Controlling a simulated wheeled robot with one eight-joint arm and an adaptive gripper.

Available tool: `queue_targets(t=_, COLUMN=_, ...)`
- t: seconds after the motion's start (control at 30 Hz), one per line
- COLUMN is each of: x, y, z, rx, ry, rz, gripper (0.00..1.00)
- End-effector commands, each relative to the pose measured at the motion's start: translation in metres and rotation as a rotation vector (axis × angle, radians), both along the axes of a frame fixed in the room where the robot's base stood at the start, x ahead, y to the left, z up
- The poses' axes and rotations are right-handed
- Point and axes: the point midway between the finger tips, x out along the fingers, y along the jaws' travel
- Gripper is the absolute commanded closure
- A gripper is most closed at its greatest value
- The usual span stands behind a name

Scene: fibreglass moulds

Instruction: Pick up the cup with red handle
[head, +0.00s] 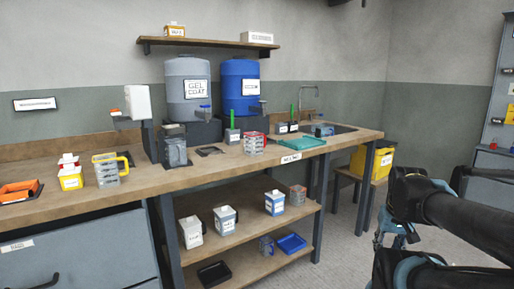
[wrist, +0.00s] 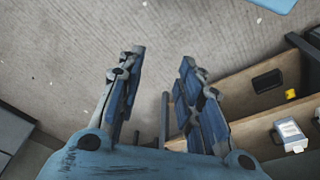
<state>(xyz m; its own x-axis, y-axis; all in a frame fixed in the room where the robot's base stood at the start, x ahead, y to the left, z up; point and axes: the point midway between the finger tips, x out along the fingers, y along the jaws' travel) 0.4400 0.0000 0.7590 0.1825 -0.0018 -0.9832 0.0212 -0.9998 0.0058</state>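No cup with a clearly red handle can be made out for certain. A small clear container with red parts (head: 254,143) stands on the middle of the workbench in the head view; whether the red is a handle is too small to tell. A clear cup with a yellow handle (head: 106,170) stands on the bench at the left. My gripper (head: 388,240) hangs at the right, well away from the bench-top items. In the wrist view my gripper (wrist: 161,58) is open and empty, with bare floor between its fingers.
The wooden workbench (head: 205,183) holds a grey drum (head: 188,102), a blue drum (head: 240,105), a green tray (head: 297,143), an orange tray (head: 18,191) and a sink. White jugs (head: 226,219) stand on the shelf below. A yellow box (head: 378,160) sits at right. Floor in front is clear.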

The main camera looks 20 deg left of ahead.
Motion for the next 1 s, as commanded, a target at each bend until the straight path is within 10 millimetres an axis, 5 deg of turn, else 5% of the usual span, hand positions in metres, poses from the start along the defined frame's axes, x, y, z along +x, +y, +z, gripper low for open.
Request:
queue_targets(t=0.1, x=0.0, y=0.0, z=0.0, rx=0.0, ry=0.0, rz=0.0, gripper=0.64)
queue_targets(t=0.27, x=0.0, y=-0.003, z=0.007, rx=-0.025, ry=-0.036, rz=0.03, gripper=0.28)
queue_targets(t=0.4, x=0.037, y=-0.018, z=0.019, rx=-0.128, ry=-0.122, rz=0.148, gripper=0.0)
queue_targets(t=0.73, x=0.178, y=-0.025, z=0.087, rx=-0.584, ry=-0.441, rz=0.662, gripper=0.0)
queue_targets(t=1.0, x=0.276, y=0.03, z=0.153, rx=-1.016, ry=-0.666, rz=1.116, gripper=0.0)
